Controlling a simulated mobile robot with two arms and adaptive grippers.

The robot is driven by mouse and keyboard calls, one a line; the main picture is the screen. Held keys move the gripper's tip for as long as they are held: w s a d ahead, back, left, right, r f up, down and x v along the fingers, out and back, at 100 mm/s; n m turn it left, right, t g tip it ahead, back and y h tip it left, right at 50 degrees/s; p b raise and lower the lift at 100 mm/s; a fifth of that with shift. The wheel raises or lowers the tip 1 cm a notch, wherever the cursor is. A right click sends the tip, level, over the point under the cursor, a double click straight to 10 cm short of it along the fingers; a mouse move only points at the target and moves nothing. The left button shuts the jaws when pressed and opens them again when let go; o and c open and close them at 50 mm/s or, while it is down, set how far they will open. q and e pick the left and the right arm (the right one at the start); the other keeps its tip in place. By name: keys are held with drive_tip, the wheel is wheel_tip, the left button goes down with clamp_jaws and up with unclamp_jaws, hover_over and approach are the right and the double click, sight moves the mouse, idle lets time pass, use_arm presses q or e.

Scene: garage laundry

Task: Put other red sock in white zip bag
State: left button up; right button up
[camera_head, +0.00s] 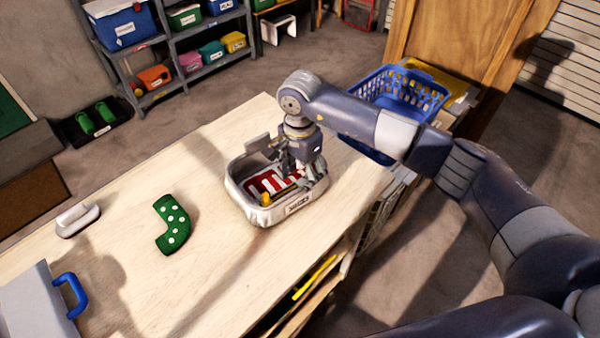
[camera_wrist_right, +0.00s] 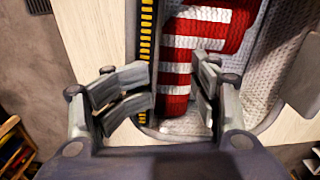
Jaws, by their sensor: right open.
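The white zip bag (camera_head: 262,216) stands open on the wooden table, with a label on its front. A red and white striped sock (camera_head: 265,184) lies inside it. My right gripper (camera_head: 291,172) is over the bag, pointing down, with its jaws apart. In the right wrist view, the striped sock (camera_wrist_right: 208,30) lies on the quilted white lining (camera_wrist_right: 270,85), partly between and beyond the open fingers (camera_wrist_right: 180,95). No gap can be judged between fingers and sock. Whether one or two red socks lie there cannot be told. My left gripper is not in view.
A green dotted sock (camera_head: 172,224) lies left of the bag. A white-handled brush-like item (camera_head: 77,219) and a grey box with a blue handle (camera_head: 40,305) are further left. A blue basket (camera_head: 400,92) stands behind my right arm. Table around the green sock is clear.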

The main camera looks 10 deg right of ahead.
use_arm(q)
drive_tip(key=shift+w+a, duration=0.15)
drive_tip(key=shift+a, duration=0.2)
use_arm(e)
drive_tip(key=shift+r, duration=0.15)
drive_tip(key=shift+r, duration=0.1)
drive_tip(key=shift+r, duration=0.35)
use_arm(q)
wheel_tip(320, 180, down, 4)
drive_tip(key=b, duration=0.3)
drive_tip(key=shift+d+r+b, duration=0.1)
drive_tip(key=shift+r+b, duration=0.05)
drive_tip(key=shift+b, duration=0.2)
use_arm(e)
wheel_tip(320, 180, up, 11)
drive_tip(key=shift+r, duration=0.15)
